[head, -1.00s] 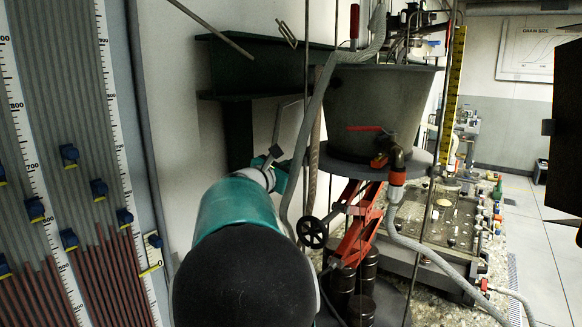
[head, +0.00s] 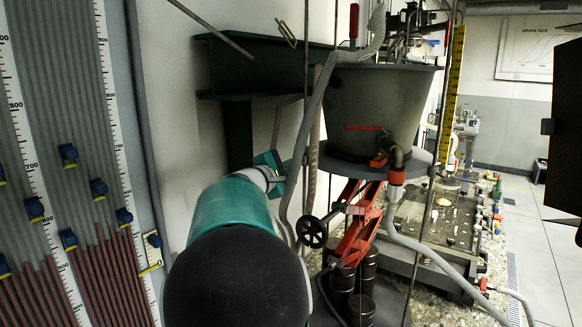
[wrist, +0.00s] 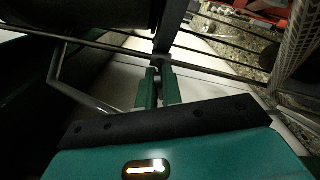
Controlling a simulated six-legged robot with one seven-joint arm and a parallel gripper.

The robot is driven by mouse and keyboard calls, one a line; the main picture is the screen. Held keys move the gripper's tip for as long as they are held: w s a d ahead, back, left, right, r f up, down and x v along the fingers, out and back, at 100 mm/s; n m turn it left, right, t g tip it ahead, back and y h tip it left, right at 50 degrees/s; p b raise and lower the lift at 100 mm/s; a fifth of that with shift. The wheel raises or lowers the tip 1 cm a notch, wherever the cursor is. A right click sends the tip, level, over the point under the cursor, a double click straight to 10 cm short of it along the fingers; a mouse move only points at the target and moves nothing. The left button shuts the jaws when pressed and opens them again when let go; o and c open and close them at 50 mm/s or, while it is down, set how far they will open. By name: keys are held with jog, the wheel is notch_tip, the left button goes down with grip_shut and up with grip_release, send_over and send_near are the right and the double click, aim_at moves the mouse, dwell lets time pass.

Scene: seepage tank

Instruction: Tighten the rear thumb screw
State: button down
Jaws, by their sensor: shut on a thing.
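My gripper (wrist: 160,80) shows its two green fingers close together in the wrist view, shut on a small dark piece (wrist: 160,61) at their tips. This piece seems to be the rear thumb screw, at the lower end of a dark upright bar (wrist: 171,25). Most of the screw is hidden between the fingers. In the head view only the teal back of my gripper (head: 271,172) shows beyond my arm, left of the grey tank (head: 375,105). The screw cannot be made out there.
Thin metal rods (wrist: 215,70) cross close to the fingers in the wrist view. A grey hose (head: 318,110) hangs beside my gripper in the head view. A red jack (head: 357,230) stands under the tank. A tube board (head: 75,160) stands at the left.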

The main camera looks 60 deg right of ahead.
jog(key=m, duration=0.5)
jog(key=shift+f, duration=0.1)
jog(key=shift+m, duration=0.3)
jog(key=c, duration=1.6)
grip_release()
jog(key=shift+o, duration=0.2)
jog(key=shift+a, duration=0.1)
jog(key=w+a, duration=0.2)
jog(key=a, duration=1.1)
jog(key=shift+a, duration=0.3)
jog(key=shift+w, duration=0.1)
